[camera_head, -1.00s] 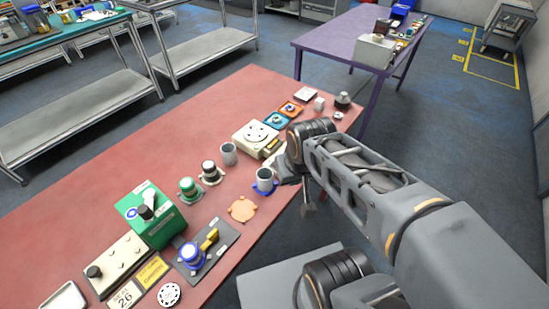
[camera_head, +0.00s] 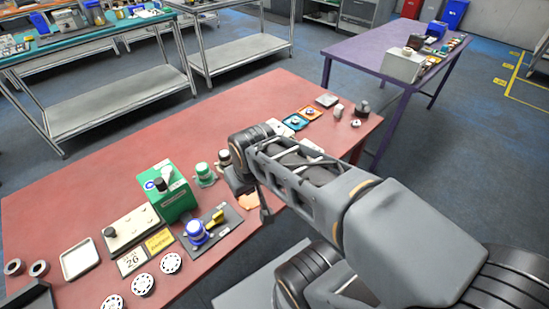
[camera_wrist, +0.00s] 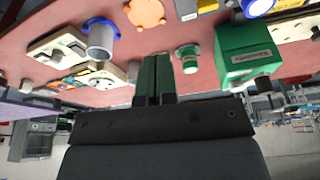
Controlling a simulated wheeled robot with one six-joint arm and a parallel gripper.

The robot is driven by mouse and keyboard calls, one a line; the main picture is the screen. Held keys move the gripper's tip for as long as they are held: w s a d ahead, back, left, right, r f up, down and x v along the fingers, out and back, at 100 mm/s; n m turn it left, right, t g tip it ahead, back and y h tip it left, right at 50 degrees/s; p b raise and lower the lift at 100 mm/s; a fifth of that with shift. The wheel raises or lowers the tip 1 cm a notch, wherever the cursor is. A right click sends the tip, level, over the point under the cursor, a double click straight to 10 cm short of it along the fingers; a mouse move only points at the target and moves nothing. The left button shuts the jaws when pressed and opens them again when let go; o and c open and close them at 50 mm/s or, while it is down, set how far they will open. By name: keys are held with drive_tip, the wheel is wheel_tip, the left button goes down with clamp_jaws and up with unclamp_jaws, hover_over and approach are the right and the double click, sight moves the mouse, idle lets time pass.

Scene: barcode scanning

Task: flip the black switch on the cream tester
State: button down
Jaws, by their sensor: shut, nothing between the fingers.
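A cream box (camera_head: 128,230) with a black knob-like switch (camera_head: 109,232) lies on the red table, left of the green box. Part of a cream box (camera_wrist: 292,28) also shows at the upper right of the wrist view. Its switch is too small there to tell its position. My gripper (camera_wrist: 157,60) is shut and empty in the wrist view, apart from the cream box, with the green box (camera_wrist: 247,50) between them.
The green box (camera_head: 172,192) stands close beside the cream box. A dark plate (camera_head: 213,229) with a blue knob and yellow handle lies to its right. An empty tray (camera_head: 81,259), a yellow label and several white discs lie nearby. The table's left back is bare.

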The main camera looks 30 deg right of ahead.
drive_tip(key=shift+d, duration=0.15)
drive_tip(key=w+d+n+p, duration=0.1)
drive_tip(key=w+d+n, duration=0.2)
drive_tip(key=d+n, duration=0.3)
drive_tip(key=w+d+n+g+p, duration=0.1)
drive_tip(key=w+d+n, duration=0.2)
drive_tip(key=d+n, duration=0.4)
drive_tip(key=w+d+r+n+p, duration=0.1)
drive_tip(key=w+d+n, duration=0.3)
drive_tip(key=d+n, duration=0.3)
drive_tip(key=shift+d+g+p, duration=0.4)
drive_tip(key=shift+d, duration=0.05)
drive_tip(key=f, duration=0.4)
drive_tip(key=w+f, duration=0.1)
drive_tip(key=f, duration=0.4)
drive_tip(key=w+f+p, duration=0.1)
drive_tip(key=f, duration=0.3)
drive_tip(key=shift+a+f, duration=0.2)
drive_tip(key=shift+f, duration=0.15)
